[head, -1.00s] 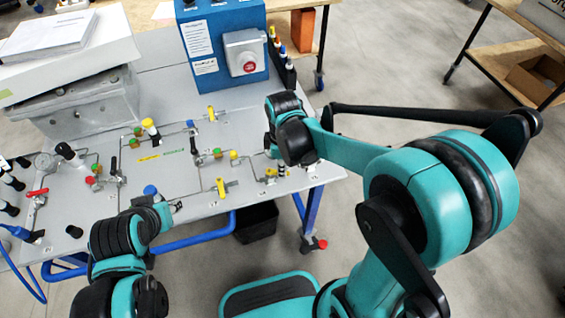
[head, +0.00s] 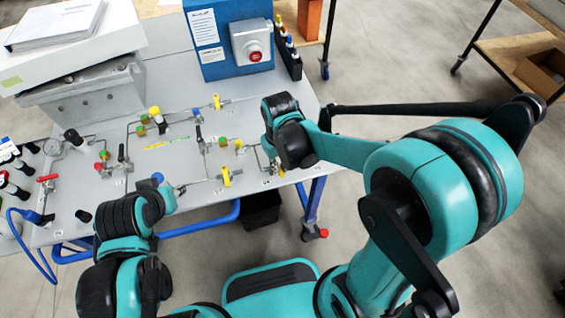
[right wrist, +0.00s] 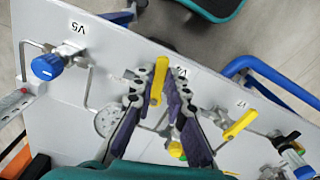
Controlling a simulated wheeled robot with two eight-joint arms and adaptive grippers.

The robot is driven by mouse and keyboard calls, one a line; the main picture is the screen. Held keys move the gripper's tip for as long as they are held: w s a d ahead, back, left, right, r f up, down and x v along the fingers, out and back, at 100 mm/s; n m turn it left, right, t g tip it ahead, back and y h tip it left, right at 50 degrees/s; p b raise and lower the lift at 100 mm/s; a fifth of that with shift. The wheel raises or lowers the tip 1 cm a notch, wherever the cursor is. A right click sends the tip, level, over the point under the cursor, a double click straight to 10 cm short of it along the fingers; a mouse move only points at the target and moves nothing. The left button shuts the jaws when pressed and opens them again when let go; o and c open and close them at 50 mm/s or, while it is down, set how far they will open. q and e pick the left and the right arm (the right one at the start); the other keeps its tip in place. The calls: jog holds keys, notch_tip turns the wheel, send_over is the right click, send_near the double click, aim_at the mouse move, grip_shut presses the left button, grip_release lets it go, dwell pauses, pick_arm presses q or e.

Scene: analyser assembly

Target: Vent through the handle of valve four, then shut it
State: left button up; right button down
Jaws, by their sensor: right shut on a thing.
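In the right wrist view my right gripper (right wrist: 158,110) has its two fingers on either side of a slim yellow valve handle (right wrist: 160,75) and is shut on it. A label beside this handle is partly hidden, so I cannot read its number. In the head view the right gripper is mostly behind my wrist, at the panel's right edge; a bit of yellow (head: 269,169) shows there.
In the right wrist view a blue knob (right wrist: 47,67) marked V5 sits left, and another yellow handle (right wrist: 241,125) marked V7 right. On the grey bench (head: 180,235) are pipes and several valves. A blue box (head: 226,65) with a red button stands at the back.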

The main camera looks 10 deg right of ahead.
jog(key=shift+a+m, duration=0.4)
jog(key=shift+m, duration=0.8)
jog(key=c, duration=1.5)
grip_release()
jog(key=shift+c, duration=0.2)
notch_tip(320, 180, up, 12)
